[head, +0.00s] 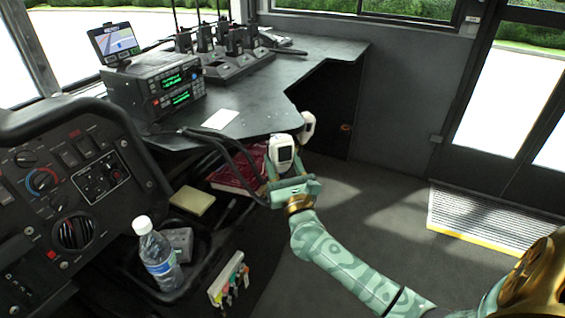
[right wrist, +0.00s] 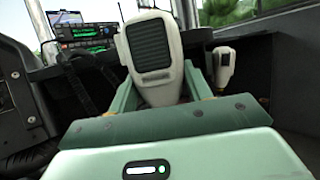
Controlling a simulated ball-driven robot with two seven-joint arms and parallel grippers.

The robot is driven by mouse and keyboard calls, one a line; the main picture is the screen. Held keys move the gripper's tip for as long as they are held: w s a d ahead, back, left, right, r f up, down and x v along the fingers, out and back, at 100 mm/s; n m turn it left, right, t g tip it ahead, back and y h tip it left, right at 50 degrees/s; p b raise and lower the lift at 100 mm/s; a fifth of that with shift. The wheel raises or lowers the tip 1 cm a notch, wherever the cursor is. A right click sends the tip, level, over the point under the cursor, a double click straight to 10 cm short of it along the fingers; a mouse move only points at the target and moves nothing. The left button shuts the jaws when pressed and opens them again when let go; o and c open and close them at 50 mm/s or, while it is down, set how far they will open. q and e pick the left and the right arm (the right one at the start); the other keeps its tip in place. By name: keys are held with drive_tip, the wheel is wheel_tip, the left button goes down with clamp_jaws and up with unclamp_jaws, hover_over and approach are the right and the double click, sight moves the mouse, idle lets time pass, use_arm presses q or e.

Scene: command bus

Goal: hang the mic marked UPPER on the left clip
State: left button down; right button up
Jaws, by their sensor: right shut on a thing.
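A white hand mic with a dark grille (right wrist: 150,46) is between the fingers of my right gripper (head: 287,172). It stands roughly upright, and its face also shows in the head view (head: 282,152). No marking on it can be read. A second white mic (head: 307,127) is at the desk's front edge, just behind and right of the held one. It also shows at the right in the right wrist view (right wrist: 224,66). I cannot make out the left clip. My left gripper is not in view.
The dark desk (head: 300,70) carries two stacked radios (head: 172,88), a tablet (head: 116,42), a white card (head: 220,118) and a charger with several handsets (head: 235,65). A dashboard (head: 70,190) and a water bottle (head: 157,255) stand left. The floor (head: 370,200) to the right is clear.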

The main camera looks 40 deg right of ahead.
sight(283, 175)
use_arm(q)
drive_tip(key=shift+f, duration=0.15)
use_arm(e)
drive_tip(key=shift+w+f, duration=0.1)
drive_tip(key=shift+f, duration=0.05)
idle(0.5)
drive_tip(key=shift+f, duration=0.1)
use_arm(q)
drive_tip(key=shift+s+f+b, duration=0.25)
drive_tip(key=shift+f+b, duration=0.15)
drive_tip(key=shift+b, duration=0.15)
use_arm(e)
drive_tip(key=shift+f, duration=0.55)
use_arm(q)
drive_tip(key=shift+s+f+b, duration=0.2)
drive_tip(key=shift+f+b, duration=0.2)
drive_tip(key=shift+b, duration=0.05)
use_arm(e)
drive_tip(key=shift+f, duration=0.55)
drive_tip(key=shift+f, duration=0.1)
use_arm(q)
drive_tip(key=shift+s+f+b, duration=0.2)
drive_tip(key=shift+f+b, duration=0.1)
drive_tip(key=shift+b, duration=0.05)
use_arm(e)
drive_tip(key=shift+f, duration=0.4)
